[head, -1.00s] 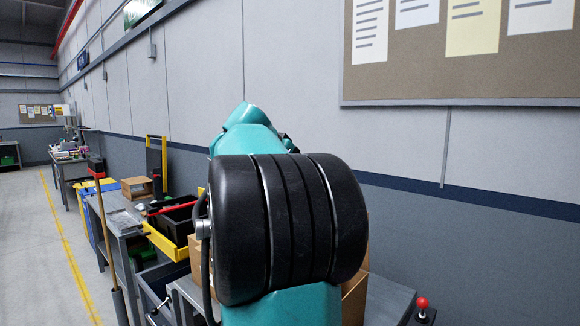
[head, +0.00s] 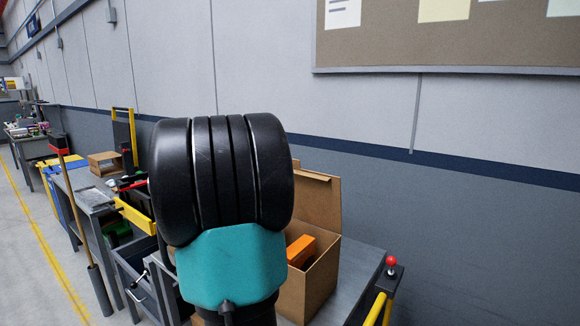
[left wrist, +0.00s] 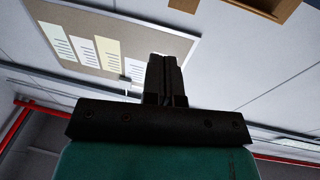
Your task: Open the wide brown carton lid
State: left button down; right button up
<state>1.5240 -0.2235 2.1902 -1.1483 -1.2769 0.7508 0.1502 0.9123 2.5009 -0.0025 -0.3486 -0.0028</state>
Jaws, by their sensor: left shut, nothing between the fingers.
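The brown carton (head: 318,288) stands on a grey bench top in the head view, partly hidden behind my arm. A brown panel, which looks like its lid (head: 318,200), stands raised at the back. The near right part of the carton is open, and an orange block (head: 301,250) shows inside. The carton's left side is hidden. My left gripper (left wrist: 165,62) shows in the left wrist view with its fingers together and empty, against the wall and pinboard. Its fingers do not show in the head view, so their distance from the lid is unclear. My right gripper is not in view.
A red-knobbed post (head: 391,264) and yellow rails (head: 375,308) stand right of the bench. A yellow-edged tray (head: 134,215), a small open box (head: 104,163) and a broom (head: 72,200) are on the left. A brown edge (left wrist: 255,8) crosses the top of the wrist view.

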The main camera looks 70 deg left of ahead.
pick_arm(q)
jog(key=f+y, duration=0.1)
jog(key=s+f+n+y, duration=0.1)
jog(key=s+f+y, duration=0.1)
jog(key=shift+d+f+g, duration=0.2)
jog(key=shift+f+g, duration=0.1)
jog(key=x, duration=1.4)
jog(key=shift+a+r, duration=0.15)
